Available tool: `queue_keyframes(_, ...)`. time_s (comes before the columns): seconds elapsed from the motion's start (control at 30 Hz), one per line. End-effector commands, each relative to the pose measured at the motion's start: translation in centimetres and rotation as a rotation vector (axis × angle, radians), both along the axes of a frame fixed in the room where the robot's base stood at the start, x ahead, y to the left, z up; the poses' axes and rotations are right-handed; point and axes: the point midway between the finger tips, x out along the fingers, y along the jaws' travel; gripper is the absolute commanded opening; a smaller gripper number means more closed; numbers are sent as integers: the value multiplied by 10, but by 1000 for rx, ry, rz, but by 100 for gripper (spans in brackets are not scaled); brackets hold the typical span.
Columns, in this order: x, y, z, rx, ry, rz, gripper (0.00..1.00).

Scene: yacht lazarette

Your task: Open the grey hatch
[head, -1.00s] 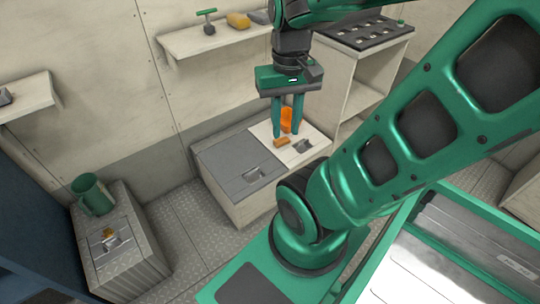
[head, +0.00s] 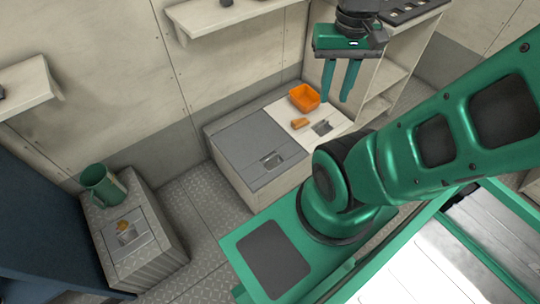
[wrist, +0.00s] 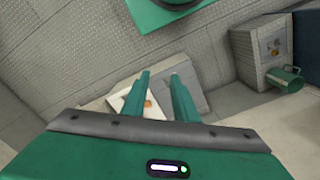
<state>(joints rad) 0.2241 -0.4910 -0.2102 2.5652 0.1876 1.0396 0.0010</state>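The grey hatch (head: 250,143) is a flat lid on the left half of a low bench. It lies closed, with a recessed latch (head: 271,160) near its front edge. In the wrist view the grey hatch (wrist: 189,82) shows partly behind my fingers. My gripper (head: 335,98) is open and empty, pointing down, to the right of the grey hatch and above the level of the bench.
Beside the grey hatch is a white lid (head: 283,112) with its own latch. A green mug (head: 102,185) stands on a box at left. Shelving stands at right.

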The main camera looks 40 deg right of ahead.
Motion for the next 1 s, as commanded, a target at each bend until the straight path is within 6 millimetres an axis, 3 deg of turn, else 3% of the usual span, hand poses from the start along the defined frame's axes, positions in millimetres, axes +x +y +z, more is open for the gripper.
queue_keyframes(0.27,64,-39,-34,-70,8,-126,26)
queue_keyframes(0.47,118,-60,-77,-108,-10,-228,26)
queue_keyframes(0.77,187,-79,-164,-121,-50,-375,26)
queue_keyframes(1.0,228,-81,-250,-93,-90,-502,26)
